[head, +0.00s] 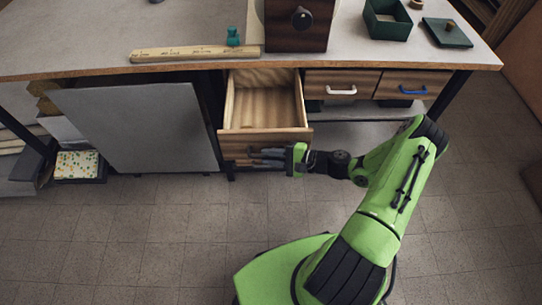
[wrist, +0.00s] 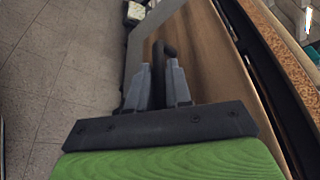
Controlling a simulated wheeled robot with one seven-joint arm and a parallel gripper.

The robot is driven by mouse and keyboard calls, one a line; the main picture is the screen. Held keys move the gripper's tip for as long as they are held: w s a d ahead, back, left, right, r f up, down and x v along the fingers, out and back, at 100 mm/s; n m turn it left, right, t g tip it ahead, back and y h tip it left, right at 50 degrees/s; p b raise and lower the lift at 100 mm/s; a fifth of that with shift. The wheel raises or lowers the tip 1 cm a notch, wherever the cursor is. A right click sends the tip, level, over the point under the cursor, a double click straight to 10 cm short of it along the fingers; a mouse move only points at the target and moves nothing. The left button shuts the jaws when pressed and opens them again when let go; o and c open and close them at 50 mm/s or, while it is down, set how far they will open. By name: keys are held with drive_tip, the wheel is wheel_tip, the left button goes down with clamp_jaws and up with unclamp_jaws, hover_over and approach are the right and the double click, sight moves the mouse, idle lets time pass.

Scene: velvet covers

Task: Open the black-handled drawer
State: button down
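The left drawer (head: 265,134) under the worktop is pulled well out, and its empty wooden inside shows from above. My gripper (head: 268,156) is at the front face of this drawer. In the wrist view, the black handle (wrist: 165,50) stands out from the wooden drawer front (wrist: 205,50). The two grey fingers of my gripper (wrist: 158,88) lie on either side of the handle bar, close against it, and appear shut on it. In the head view my fingers cover the handle, so it cannot be made out there.
Right of the open drawer are two closed drawers, one with a white handle (head: 341,91) and one with a blue handle (head: 413,90). A grey panel (head: 140,125) stands to the left. A wooden ruler (head: 195,53) and green box (head: 388,20) lie on the worktop. The tiled floor in front is clear.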

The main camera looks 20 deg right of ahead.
drive_tip(key=c, duration=1.1)
unclamp_jaws()
drive_tip(key=p+v, duration=0.2)
drive_tip(key=v, duration=1.3)
drive_tip(key=shift+s+d, duration=0.25)
drive_tip(key=shift+d, duration=0.1)
